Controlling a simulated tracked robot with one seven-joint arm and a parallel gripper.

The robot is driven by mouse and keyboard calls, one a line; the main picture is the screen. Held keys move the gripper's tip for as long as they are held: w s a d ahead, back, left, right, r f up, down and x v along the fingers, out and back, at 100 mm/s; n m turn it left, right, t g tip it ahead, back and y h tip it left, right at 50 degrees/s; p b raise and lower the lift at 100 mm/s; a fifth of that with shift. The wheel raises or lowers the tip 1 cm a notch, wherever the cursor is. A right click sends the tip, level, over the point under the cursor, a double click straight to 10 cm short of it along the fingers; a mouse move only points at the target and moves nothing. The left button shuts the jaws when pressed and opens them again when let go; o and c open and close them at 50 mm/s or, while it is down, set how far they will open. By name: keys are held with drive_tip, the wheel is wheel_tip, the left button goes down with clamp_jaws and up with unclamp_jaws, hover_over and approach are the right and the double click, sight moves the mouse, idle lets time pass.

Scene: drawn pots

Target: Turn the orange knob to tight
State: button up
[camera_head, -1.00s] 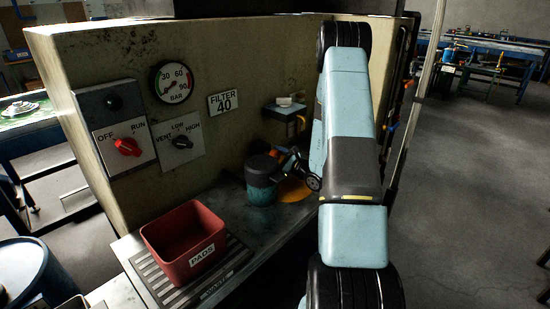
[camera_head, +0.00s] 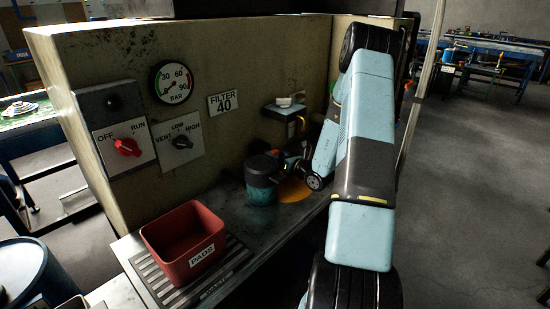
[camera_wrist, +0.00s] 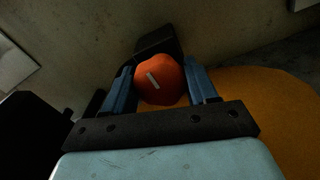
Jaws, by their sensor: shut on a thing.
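The orange knob (camera_wrist: 168,90) sits between the two blue fingers of my gripper (camera_wrist: 160,72) in the wrist view. The fingers are shut on its sides. The knob has a pale bar mark on its face, tilted in the picture. In the head view my gripper's end is beside the top of a teal pot (camera_head: 261,190) with a dark upper part. No tight marking is readable.
An orange round patch (camera_head: 296,192) lies right of the pot. A red PADS bin (camera_head: 185,243) stands front left on a slotted grate. The wall panel holds a gauge (camera_head: 173,82), a red switch (camera_head: 127,146) and a vent switch (camera_head: 182,142). A small shelf (camera_head: 285,109) juts out behind.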

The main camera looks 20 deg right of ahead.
drive_tip(key=shift+s+f+m, duration=0.1)
drive_tip(key=shift+f+m, duration=0.05)
drive_tip(key=shift+m, duration=0.25)
drive_tip(key=o, duration=1)
drive_tip(key=shift+c, duration=0.2)
drive_tip(key=v, duration=1.3)
drive_tip(key=shift+s+d, duration=0.2)
drive_tip(key=shift+s, duration=0.15)
